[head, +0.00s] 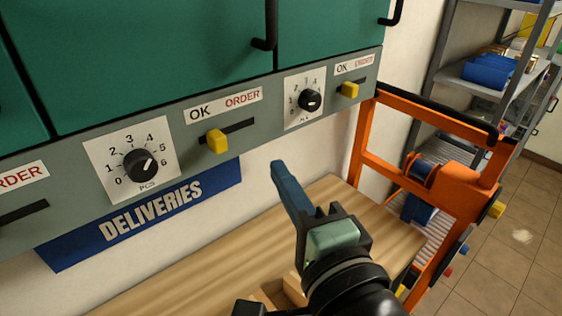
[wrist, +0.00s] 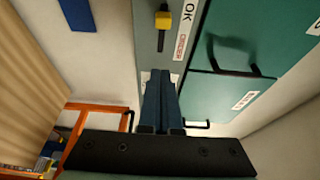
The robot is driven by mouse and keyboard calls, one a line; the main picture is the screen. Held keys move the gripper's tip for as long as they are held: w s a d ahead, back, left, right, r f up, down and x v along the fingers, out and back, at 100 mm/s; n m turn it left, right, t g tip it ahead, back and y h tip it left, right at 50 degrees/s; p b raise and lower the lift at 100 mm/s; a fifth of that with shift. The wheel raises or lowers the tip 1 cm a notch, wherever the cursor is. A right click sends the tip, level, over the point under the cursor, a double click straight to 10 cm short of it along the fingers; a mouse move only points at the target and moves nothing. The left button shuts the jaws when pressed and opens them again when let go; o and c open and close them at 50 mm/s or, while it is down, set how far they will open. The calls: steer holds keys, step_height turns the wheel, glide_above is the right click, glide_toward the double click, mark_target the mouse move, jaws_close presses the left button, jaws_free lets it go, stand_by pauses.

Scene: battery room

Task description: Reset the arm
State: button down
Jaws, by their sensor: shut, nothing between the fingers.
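My gripper (head: 279,168) is shut and empty, with its two long blue fingers pressed together. In the head view it reaches up from the bottom, in front of the white wall and above the wooden worktop, below the grey control strip. In the wrist view its fingers (wrist: 163,80) point up the picture toward the grey strip, overlapping part of it. The gap between fingertips and strip cannot be judged exactly. My arm hides part of the worktop.
The grey strip has a dial (head: 140,166), a second dial (head: 309,100), and yellow sliders (head: 217,141) (head: 349,89) near their OK ends. Green cabinet doors (head: 150,50) are above. A wooden worktop (head: 190,270) lies below. An orange frame (head: 455,185) and a shelf (head: 490,75) stand right.

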steer(key=s+r+n+t+h+b, duration=0.1)
steer(key=s+r+n+t, duration=0.1)
steer(key=r+n, duration=0.3)
steer(key=s+a+r+n+t+h+b, duration=0.1)
steer(key=r+n+t, duration=0.3)
steer(key=r, duration=0.5)
steer(key=s+a+r+n+t+h+b, duration=0.1)
steer(key=s+r+n+t+h+b, duration=0.1)
steer(key=r, duration=0.6)
steer(key=n+t+h, duration=0.1)
steer(key=n+t, duration=0.1)
steer(key=n, duration=0.1)
steer(key=shift+s+n+b, duration=0.3)
steer(key=shift+b, duration=0.1)
